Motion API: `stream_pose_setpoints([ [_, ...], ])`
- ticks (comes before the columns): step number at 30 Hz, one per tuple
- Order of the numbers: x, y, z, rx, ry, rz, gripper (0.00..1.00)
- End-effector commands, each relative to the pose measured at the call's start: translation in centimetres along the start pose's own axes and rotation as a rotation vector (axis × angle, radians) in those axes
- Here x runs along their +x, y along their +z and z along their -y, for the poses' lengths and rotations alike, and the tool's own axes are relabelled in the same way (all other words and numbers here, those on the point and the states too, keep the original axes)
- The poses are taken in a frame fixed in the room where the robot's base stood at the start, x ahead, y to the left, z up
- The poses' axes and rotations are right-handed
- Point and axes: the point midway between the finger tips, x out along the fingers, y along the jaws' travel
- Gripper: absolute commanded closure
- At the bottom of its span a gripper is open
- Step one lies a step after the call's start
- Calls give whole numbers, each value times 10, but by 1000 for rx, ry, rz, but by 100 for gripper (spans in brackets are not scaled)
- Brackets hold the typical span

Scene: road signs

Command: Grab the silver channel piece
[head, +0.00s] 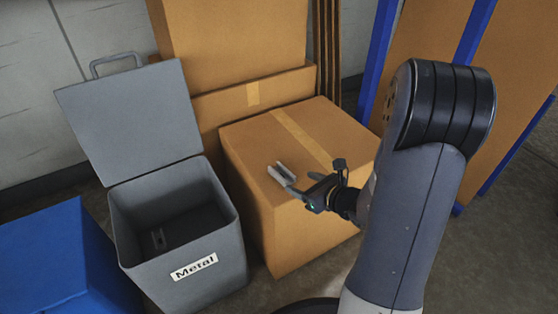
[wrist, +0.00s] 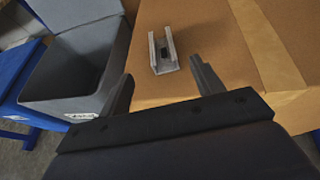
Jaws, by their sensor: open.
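The silver channel piece (wrist: 163,53) lies on top of a cardboard box (wrist: 201,27), its open side up, in the wrist view. In the head view a light grey piece (head: 284,168) shows on the box top, close to my fingers and partly merged with them. My gripper (wrist: 162,70) is open, with one finger left and one right of the channel's near end. The channel lies mostly ahead of the fingertips, roughly centred between them. I cannot tell whether a finger touches it. Nothing is held.
A blue container (head: 55,260) is at far left. Larger cardboard boxes (head: 235,45) stand behind. Blue rack posts (head: 377,60) rise at right.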

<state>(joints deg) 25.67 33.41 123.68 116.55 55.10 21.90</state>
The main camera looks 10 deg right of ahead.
Motion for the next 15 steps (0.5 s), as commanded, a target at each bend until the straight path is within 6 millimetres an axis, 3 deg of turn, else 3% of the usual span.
stream_pose_setpoints([
  [9,45,-2,2,7,-6,2,37],
  [15,60,0,2,7,-7,3,37],
])
